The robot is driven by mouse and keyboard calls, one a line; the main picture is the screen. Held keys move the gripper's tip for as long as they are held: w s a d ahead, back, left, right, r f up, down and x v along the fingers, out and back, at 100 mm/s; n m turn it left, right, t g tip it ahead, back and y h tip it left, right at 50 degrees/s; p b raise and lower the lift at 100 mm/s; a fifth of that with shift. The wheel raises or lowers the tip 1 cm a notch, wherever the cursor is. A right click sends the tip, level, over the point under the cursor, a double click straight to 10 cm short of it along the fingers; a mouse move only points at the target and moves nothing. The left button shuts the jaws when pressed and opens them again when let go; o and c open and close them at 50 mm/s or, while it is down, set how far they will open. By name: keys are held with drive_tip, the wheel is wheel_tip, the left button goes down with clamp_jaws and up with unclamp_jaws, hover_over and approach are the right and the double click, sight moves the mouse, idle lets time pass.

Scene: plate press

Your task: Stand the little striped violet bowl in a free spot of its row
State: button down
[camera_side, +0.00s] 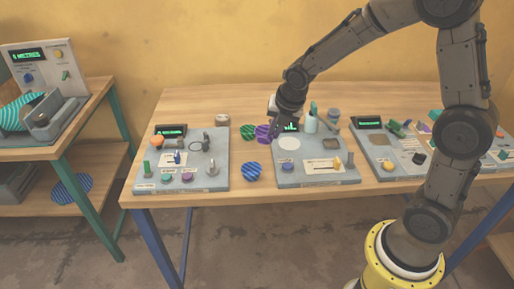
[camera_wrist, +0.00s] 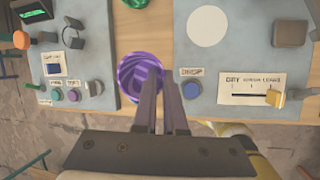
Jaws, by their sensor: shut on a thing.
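The little striped violet bowl (camera_side: 263,133) is at my gripper (camera_side: 272,137), between two grey panels on the wooden table. In the wrist view the violet bowl (camera_wrist: 134,72) lies at the fingertips (camera_wrist: 163,80); the fingers are close together and shut on its right rim. Whether the bowl touches the table is unclear. A green striped round piece (camera_side: 248,132) is just left of it, and a blue striped one (camera_side: 251,171) is nearer the table's front edge. The three lie in the strip between the panels.
The left panel (camera_side: 217,180) carries knobs and buttons; the middle panel (camera_side: 310,179) has a white disc (camera_side: 289,143), a bottle (camera_side: 311,122) and a slider. A third panel (camera_side: 385,150) stands at right. Bare wood shows between green and blue pieces.

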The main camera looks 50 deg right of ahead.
drive_tip(key=w+f, duration=0.4)
drive_tip(key=w+d+f, duration=0.1)
drive_tip(key=w+f, duration=0.1)
drive_tip(key=shift+w+f, duration=0.3)
drive_tip(key=shift+f, duration=1.55)
drive_tip(key=shift+f, duration=0.2)
drive_tip(key=c, duration=1)
unclamp_jaws()
drive_tip(key=shift+r, duration=0.15)
